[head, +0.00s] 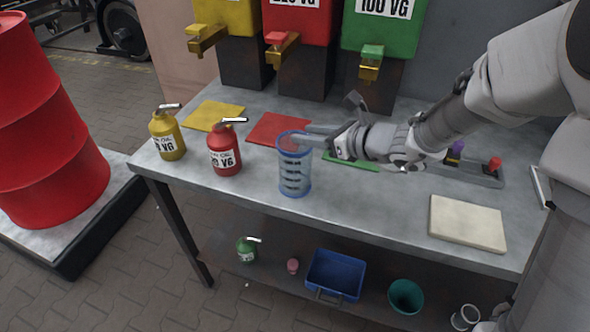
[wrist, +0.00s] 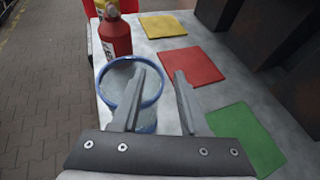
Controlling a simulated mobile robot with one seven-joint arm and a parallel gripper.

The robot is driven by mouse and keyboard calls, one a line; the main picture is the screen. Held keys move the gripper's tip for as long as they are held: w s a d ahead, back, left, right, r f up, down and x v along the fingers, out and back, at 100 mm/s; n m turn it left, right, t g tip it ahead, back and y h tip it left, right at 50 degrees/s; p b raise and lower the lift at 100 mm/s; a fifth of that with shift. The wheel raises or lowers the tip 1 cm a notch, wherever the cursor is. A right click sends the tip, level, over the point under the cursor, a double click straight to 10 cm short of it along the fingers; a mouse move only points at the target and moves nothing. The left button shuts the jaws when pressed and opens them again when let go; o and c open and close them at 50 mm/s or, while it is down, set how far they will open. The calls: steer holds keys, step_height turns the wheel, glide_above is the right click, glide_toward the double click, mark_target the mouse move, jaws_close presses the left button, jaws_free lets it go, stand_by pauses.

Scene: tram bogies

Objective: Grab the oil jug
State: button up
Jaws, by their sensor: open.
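The clear jug (head: 294,178) with a blue rim and dark graduation marks stands upright on the grey bench near its front edge. My gripper (head: 308,136) is open beside the jug's upper right, at about rim height. In the wrist view the jug (wrist: 117,88) lies to the left, and the left finger overlaps its mouth and right rim. I cannot tell whether a finger touches the rim.
A red oil can (head: 224,153) and a yellow one (head: 167,138) stand left of the jug. Yellow (head: 214,115), red (head: 278,128) and green (wrist: 245,137) mats lie behind. Tapped tanks (head: 300,30) line the back. A pale board (head: 467,223) lies right. The lower shelf holds a blue bin (head: 336,275).

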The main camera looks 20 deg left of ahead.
jaws_close()
stand_by(1.4)
